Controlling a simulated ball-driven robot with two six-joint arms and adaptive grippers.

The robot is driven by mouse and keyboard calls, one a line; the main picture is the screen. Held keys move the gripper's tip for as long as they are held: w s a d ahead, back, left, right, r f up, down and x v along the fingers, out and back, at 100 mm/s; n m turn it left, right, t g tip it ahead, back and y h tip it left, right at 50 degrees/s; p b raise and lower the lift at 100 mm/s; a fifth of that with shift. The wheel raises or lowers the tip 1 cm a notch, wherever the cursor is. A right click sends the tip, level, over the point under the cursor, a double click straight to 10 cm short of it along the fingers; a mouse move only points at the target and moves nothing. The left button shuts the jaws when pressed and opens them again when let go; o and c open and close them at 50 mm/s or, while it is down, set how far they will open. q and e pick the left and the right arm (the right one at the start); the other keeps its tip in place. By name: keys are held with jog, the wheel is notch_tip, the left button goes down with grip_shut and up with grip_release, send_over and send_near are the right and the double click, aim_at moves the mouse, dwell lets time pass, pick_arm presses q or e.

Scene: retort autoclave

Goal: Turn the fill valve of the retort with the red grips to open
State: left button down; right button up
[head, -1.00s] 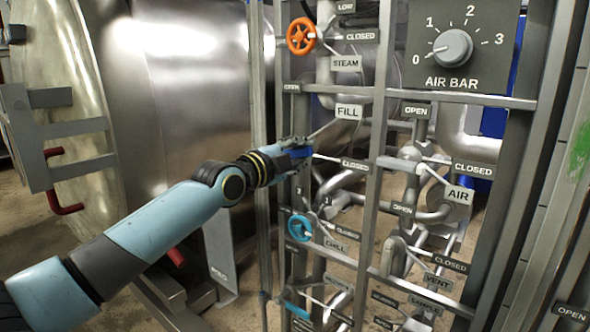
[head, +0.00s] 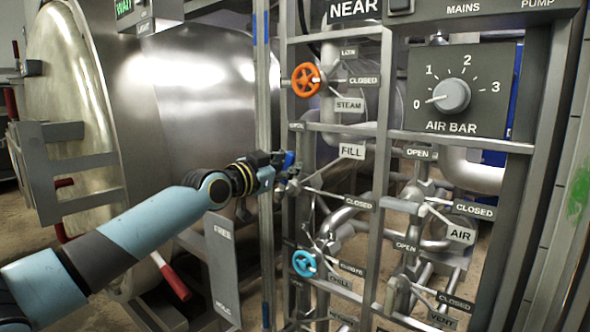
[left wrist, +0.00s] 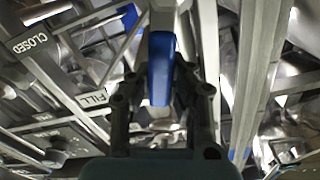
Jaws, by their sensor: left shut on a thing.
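The retort (head: 185,95) is a large steel vessel at the left, and red grips (head: 176,280) show low beside it. The fill valve's blue lever (head: 289,160) is left of the FILL tag (head: 352,151) on the pipe rack. A small OPEN plate (head: 296,127) is above the lever and a CLOSED plate (head: 358,202) is below right. My left gripper (head: 284,172) is shut on the lever and partly hides it. In the left wrist view the blue lever (left wrist: 161,70) runs between the fingers (left wrist: 161,98). My right gripper is out of view.
Rack bars and pipes surround the gripper closely. An orange handwheel (head: 306,80) is above and a light blue handwheel (head: 304,263) below. The AIR BAR dial (head: 451,96) is at the right. A grey FREE/HOLD plate (head: 222,262) stands below my left arm.

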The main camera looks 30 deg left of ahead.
pick_arm(q)
jog(key=shift+w+a+r+n, duration=0.1)
jog(key=shift+a+n, duration=0.55)
jog(key=shift+n, duration=0.35)
jog(key=shift+a+n, duration=0.6)
jog(key=shift+n, duration=0.4)
jog(key=c, duration=1.2)
grip_release()
jog(key=shift+a, duration=0.1)
jog(key=shift+o, duration=0.2)
jog(key=shift+r, duration=0.2)
notch_tip(320, 180, up, 10)
jog(key=shift+f, duration=0.15)
